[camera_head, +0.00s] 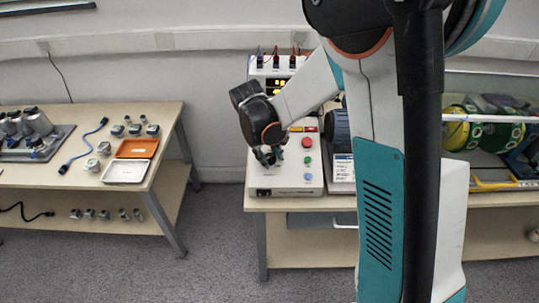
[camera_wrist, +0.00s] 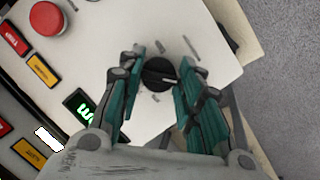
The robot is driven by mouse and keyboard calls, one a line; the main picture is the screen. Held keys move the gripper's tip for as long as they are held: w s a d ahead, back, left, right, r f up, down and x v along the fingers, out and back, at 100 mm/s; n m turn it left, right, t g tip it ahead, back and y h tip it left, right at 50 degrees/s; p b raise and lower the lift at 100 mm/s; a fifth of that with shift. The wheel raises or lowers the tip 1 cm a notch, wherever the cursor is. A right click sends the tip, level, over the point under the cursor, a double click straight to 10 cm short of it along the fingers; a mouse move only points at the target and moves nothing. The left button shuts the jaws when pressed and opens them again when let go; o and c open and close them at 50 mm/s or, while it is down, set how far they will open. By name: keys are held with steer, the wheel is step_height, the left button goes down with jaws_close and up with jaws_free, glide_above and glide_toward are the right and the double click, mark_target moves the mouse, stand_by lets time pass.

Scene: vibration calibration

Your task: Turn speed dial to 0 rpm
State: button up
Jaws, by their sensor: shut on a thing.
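The speed dial (camera_wrist: 157,73) is a round black knob with a white pointer line, on the white sloped face of a control box (camera_head: 299,176). In the wrist view its pointer lies toward the right and slightly down. My gripper (camera_wrist: 159,80) has its teal fingers on both sides of the dial and is shut on it. In the head view my gripper (camera_head: 268,156) is over the left part of the box, and the dial is hidden behind it. A small black display (camera_wrist: 80,106) with green digits sits left of the dial; the digits are unreadable.
A red button (camera_wrist: 46,18) and orange and red labels are on the box. A power supply (camera_head: 272,68) stands behind it. Another bench (camera_head: 166,112) at the left holds an orange tray (camera_head: 137,148), a white tray (camera_head: 126,171) and several small parts. Grey floor lies between the benches.

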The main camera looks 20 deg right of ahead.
steer(key=shift+n, duration=0.5)
steer(key=o, duration=1)
steer(key=v, duration=1.2)
steer(key=shift+a, duration=0.15)
steer(key=shift+s, duration=0.15)
